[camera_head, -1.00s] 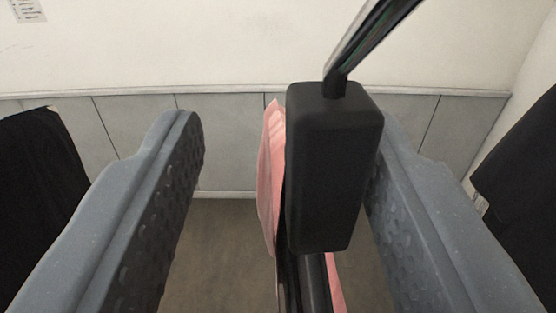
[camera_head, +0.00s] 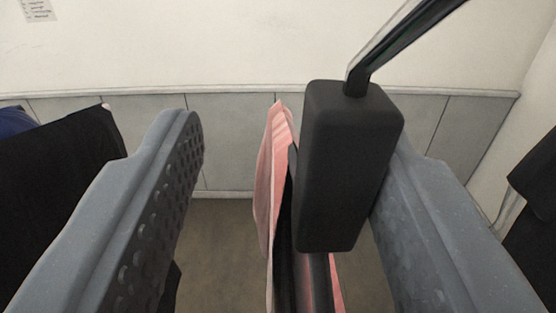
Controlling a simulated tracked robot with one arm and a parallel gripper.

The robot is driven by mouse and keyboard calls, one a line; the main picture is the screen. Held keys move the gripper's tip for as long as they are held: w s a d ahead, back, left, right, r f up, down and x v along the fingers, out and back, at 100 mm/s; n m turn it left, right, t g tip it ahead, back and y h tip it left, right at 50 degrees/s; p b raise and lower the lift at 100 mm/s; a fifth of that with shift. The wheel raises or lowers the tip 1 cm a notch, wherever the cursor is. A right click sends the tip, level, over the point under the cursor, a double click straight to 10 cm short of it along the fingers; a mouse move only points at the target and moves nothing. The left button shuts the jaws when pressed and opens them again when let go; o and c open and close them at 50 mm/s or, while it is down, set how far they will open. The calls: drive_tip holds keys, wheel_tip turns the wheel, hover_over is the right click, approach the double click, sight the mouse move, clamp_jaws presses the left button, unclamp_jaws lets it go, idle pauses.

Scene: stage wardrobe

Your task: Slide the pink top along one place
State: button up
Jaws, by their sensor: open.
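The pink top (camera_head: 270,180) hangs edge-on between the two fingers of my gripper (camera_head: 285,190). A black block (camera_head: 350,165) with a metal hook rod (camera_head: 410,40) rising from it stands in front of the top and hides part of it; it looks like the hanger's grip. The block also sits between the fingers, against or very near the right finger. The left finger is well clear of both. My gripper is open.
A dark garment (camera_head: 65,165) with a blue one (camera_head: 15,122) behind it hangs at the left. Another black garment (camera_head: 535,195) hangs at the right edge. A white wall with grey panels (camera_head: 150,130) stands behind.

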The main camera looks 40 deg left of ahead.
drive_tip(key=shift+s+a+b, duration=1.05)
drive_tip(key=shift+s+a, duration=0.85)
drive_tip(key=shift+a, duration=0.65)
drive_tip(key=d+b+v, duration=0.1)
drive_tip(key=b+v, duration=0.4)
drive_tip(key=v, duration=0.8)
drive_tip(key=shift+w, duration=0.35)
